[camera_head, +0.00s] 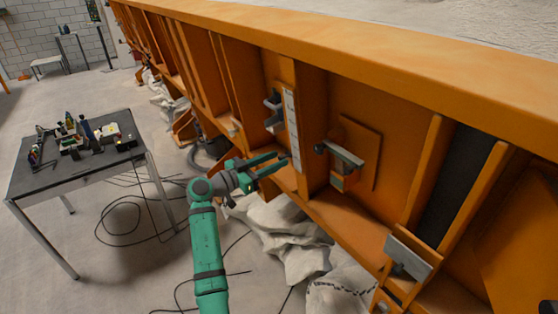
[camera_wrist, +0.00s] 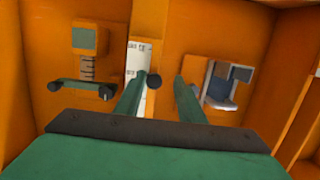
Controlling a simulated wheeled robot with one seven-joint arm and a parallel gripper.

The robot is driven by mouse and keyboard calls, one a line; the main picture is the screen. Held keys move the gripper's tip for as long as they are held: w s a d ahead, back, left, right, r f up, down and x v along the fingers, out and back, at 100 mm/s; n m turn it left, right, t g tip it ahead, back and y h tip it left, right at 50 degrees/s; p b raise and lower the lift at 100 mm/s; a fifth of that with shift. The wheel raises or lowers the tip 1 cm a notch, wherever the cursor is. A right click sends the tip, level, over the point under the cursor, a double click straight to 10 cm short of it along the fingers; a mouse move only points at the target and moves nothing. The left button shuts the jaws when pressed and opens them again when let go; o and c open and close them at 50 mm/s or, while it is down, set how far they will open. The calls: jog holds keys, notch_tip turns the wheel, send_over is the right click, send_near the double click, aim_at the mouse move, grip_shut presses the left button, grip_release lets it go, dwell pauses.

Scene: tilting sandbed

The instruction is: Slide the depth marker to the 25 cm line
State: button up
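A white scale strip (camera_head: 291,130) runs upright on the orange wall; part of it shows behind my gripper in the wrist view (camera_wrist: 138,57). Its lines are too small to read. A small dark round knob (camera_wrist: 153,81) shows beside the left fingertip at the strip's edge; I cannot tell whether it is the depth marker or whether it touches the finger. My gripper (camera_head: 281,159) is near the strip's lower end. Its green fingers are apart in the wrist view (camera_wrist: 160,78), with nothing clearly held between them.
A grey bracket (camera_head: 273,112) sits left of the strip, and a metal lever handle (camera_head: 342,154) juts out right of it. Orange ribs frame this bay. White sacks (camera_head: 285,240) lie below. A table (camera_head: 70,172) with tools stands left; cables cross the floor.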

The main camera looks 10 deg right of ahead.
jog(key=shift+s+d, duration=0.1)
jog(key=shift+d, duration=0.15)
jog(key=shift+a, duration=0.1)
jog(key=v, duration=1)
jog(key=shift+s+a, duration=0.15)
jog(key=shift+a, duration=0.15)
jog(key=shift+f, duration=0.1)
